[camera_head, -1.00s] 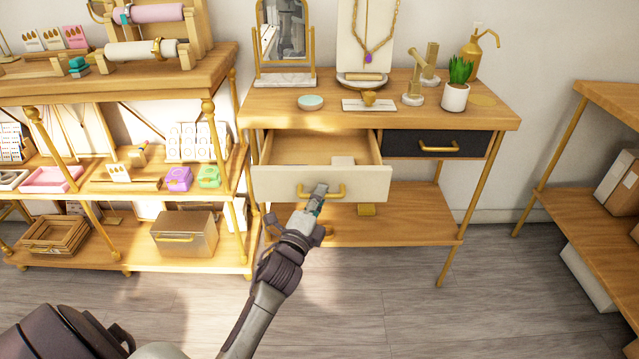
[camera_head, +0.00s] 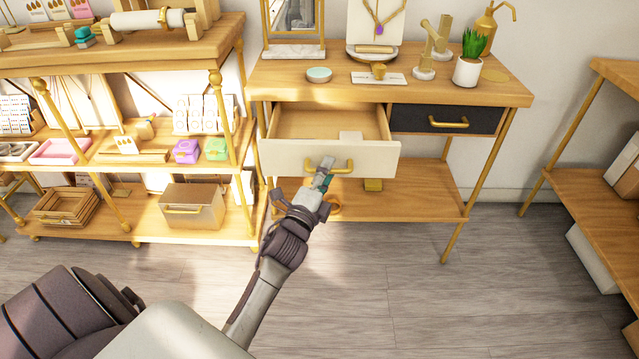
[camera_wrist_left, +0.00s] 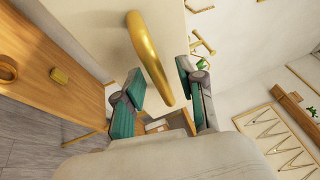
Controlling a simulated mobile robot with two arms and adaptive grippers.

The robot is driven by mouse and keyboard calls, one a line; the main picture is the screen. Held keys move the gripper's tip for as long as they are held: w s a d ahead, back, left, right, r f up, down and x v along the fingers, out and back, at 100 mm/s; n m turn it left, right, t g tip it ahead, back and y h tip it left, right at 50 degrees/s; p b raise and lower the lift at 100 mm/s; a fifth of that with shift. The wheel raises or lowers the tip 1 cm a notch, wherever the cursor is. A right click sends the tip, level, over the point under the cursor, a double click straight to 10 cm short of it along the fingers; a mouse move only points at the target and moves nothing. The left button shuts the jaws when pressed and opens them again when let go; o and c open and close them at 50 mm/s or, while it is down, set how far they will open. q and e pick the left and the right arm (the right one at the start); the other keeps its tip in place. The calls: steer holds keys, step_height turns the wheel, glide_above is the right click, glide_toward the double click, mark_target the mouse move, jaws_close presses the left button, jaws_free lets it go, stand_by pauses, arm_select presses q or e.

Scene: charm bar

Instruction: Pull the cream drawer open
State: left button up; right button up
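The cream drawer (camera_head: 378,160) stands out from the left side of the wooden table, its inside showing and a small pale block in it. Its gold bar handle (camera_head: 348,168) is on the front face. My left gripper (camera_head: 323,174) is at the handle, reaching it from below and in front. In the left wrist view, the gold handle (camera_wrist_left: 148,52) reaches between the two teal-padded fingers (camera_wrist_left: 160,95), which stand apart with visible gaps beside it. The drawer front (camera_wrist_left: 105,35) is pale behind the handle. My right gripper is out of view.
A dark drawer (camera_head: 470,120) beside it is shut. The tabletop (camera_head: 290,85) holds a small bowl, a necklace stand and a potted plant. A display shelf (camera_head: 150,240) stands close on the left, another shelf (camera_head: 600,190) on the right. The floor in front is clear.

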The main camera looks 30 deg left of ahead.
arm_select(q)
steer(key=v, duration=1.1)
steer(key=shift+s, duration=0.35)
steer(key=s+d+f+n+g+h, duration=0.1)
steer(key=s+d+f+n+g, duration=0.2)
steer(key=f, duration=0.8)
steer(key=s+d+f+n+g+h, duration=0.15)
steer(key=s+f+n+g, duration=0.3)
steer(key=f, duration=0.65)
steer(key=s+d+f+n+g, duration=0.25)
steer(key=f+n+g, duration=0.2)
steer(key=f, duration=0.65)
steer(key=s+d+f+n+g+p, duration=0.1)
steer(key=s+f+g, duration=0.25)
steer(key=s, duration=0.35)
steer(key=s+d+f+n+g, duration=0.2)
steer(key=s+f, duration=0.3)
steer(key=s, duration=0.2)
steer(key=s+a+r+g+p, duration=0.1)
steer(key=s+a+p, duration=0.2)
steer(key=s+p, duration=1.1)
steer(key=shift+r+h, duration=0.35)
steer(key=shift+r, duration=0.05)
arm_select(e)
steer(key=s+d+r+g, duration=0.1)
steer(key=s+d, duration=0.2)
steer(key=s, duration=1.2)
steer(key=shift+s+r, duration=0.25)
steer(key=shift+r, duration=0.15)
